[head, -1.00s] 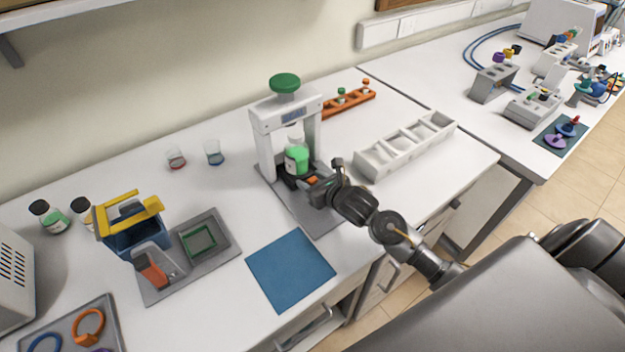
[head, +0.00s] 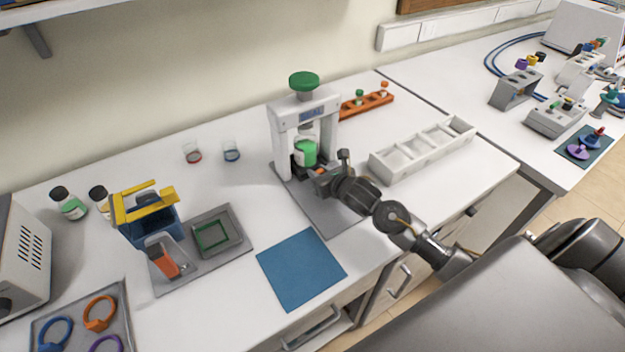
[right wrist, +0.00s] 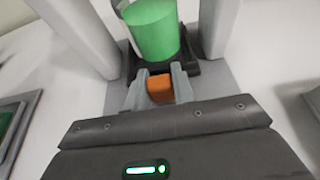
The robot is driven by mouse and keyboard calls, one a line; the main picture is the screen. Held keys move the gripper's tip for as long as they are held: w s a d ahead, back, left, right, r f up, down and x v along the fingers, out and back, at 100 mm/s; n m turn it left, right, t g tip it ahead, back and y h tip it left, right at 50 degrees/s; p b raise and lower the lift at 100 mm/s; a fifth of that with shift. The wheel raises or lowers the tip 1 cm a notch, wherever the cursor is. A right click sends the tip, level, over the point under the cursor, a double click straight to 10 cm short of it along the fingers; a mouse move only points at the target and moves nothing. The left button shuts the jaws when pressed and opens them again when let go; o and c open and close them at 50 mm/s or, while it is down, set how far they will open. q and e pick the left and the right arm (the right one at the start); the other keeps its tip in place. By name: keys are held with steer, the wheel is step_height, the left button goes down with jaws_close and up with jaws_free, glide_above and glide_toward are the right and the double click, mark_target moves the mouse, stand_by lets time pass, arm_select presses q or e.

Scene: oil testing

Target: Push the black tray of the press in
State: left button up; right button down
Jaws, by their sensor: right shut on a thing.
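The white press (head: 278,140) with a green top knob (head: 304,81) stands on a grey base plate on the bench. Its black tray (right wrist: 190,67) carries a green bottle (head: 306,152), upright between the posts; the bottle also shows in the right wrist view (right wrist: 153,28). My right gripper (head: 320,174) is at the front of the press. In the right wrist view its fingers (right wrist: 160,85) are shut on the tray's orange handle (right wrist: 160,90). The tray's rear is hidden by the bottle. My left gripper is not in view.
A white compartment rack (head: 425,148) stands right of the press and an orange rack (head: 365,104) behind it.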

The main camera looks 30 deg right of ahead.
steer(key=shift+r, duration=0.15)
steer(key=c, duration=1.5)
jaws_free()
steer(key=shift+w, duration=0.1)
steer(key=o, duration=0.3)
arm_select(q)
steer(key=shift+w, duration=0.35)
arm_select(e)
steer(key=shift+o, duration=0.2)
steer(key=shift+s, duration=0.35)
steer(key=b+v, duration=0.2)
steer(key=v, duration=0.7)
steer(key=shift+d, duration=0.15)
steer(key=shift+s+r+b, duration=0.25)
steer(key=shift+s+b, duration=0.1)
steer(key=shift+s, duration=0.2)
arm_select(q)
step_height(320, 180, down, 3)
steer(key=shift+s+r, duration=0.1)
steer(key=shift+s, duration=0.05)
